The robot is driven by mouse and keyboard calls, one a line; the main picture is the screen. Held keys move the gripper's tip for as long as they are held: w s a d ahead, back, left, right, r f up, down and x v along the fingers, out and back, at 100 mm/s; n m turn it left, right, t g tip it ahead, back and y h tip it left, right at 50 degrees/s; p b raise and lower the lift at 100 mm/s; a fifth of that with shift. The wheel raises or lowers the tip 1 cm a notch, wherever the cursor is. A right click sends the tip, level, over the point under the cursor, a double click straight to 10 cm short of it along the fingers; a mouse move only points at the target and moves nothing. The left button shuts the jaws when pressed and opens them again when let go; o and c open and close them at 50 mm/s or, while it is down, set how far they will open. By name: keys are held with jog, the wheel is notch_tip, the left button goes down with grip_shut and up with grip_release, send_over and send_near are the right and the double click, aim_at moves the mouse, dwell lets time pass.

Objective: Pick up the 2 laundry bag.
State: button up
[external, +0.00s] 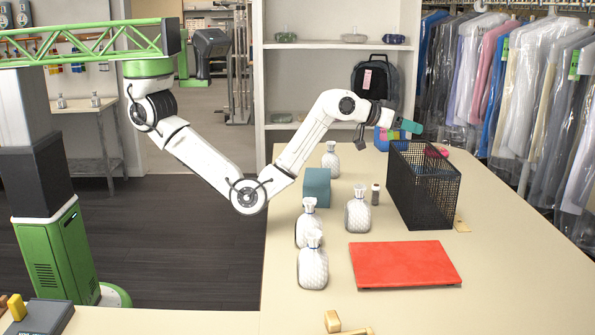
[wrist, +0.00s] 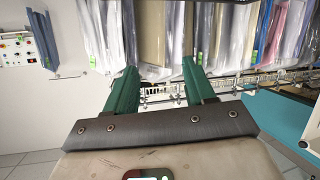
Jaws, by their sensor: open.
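Several white, quilted, bottle-shaped items with narrow necks stand on the table, and they may be the laundry bags: one in front (external: 313,267), one just behind it (external: 308,229), one to the right (external: 357,212), and one farther back (external: 331,160). I cannot tell which are meant. My gripper (external: 411,127) has teal fingers and is held above the far part of the table, away from these items. In the wrist view my gripper (wrist: 159,68) has its fingers apart, with nothing between them and hanging garments beyond. None of the white items shows in the wrist view.
A black mesh basket (external: 437,196) stands at the right, near my gripper. A red flat board (external: 404,264) lies in front of it. A teal box (external: 317,188) and a small dark-capped bottle (external: 375,195) stand among the white items. Garments (external: 545,90) hang behind.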

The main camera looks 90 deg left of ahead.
jog(key=s+d+f+m+g+h+p, duration=0.1)
jog(key=s+d, duration=0.2)
jog(key=d, duration=0.3)
jog(key=s+d+f+g+h+p, duration=0.1)
jog(key=s+d+p, duration=0.15)
jog(key=d, duration=0.35)
jog(key=m+g+p, duration=0.1)
jog(key=g+p, duration=0.5)
send_near(313, 234)
jog(key=x, duration=0.1)
jog(key=b+x, duration=0.1)
jog(key=x, duration=0.1)
jog(key=b+x, duration=0.1)
jog(key=x, duration=0.1)
jog(key=shift+d, duration=0.25)
jog(key=shift+p+x, duration=0.55)
jog(key=shift+x, duration=2.3)
jog(key=shift+a, duration=0.15)
jog(key=shift+c, duration=0.5)
grip_shut()
